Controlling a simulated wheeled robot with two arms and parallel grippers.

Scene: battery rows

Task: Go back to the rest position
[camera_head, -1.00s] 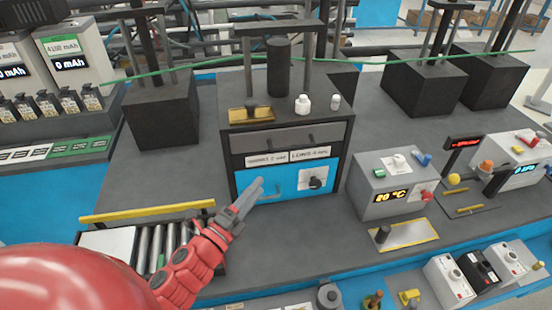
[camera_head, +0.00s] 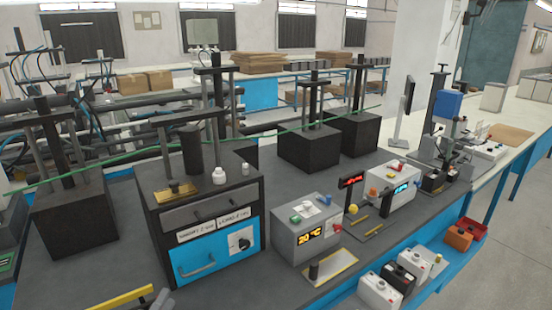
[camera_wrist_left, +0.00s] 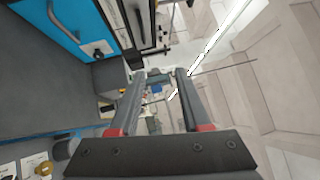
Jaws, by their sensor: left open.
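My left gripper (camera_wrist_left: 160,74) shows in the left wrist view. Its two dark fingers with red bases stand apart, with nothing between them. Neither my left arm nor my left gripper can be made out in the head view now. My right gripper is in neither view. In the left wrist view, the blue front panel of a machine with a metal handle lies to the upper left of the fingers, apart from them. The same machine (camera_head: 211,222) shows in the head view, with its blue drawer (camera_head: 215,252) closed.
A grey box with a 20 °C display (camera_head: 309,237) stands right of the machine on the dark workbench (camera_head: 90,262). White and black small boxes (camera_head: 378,294) and orange and red ones line the front right. Open floor (camera_head: 490,262) lies at far right.

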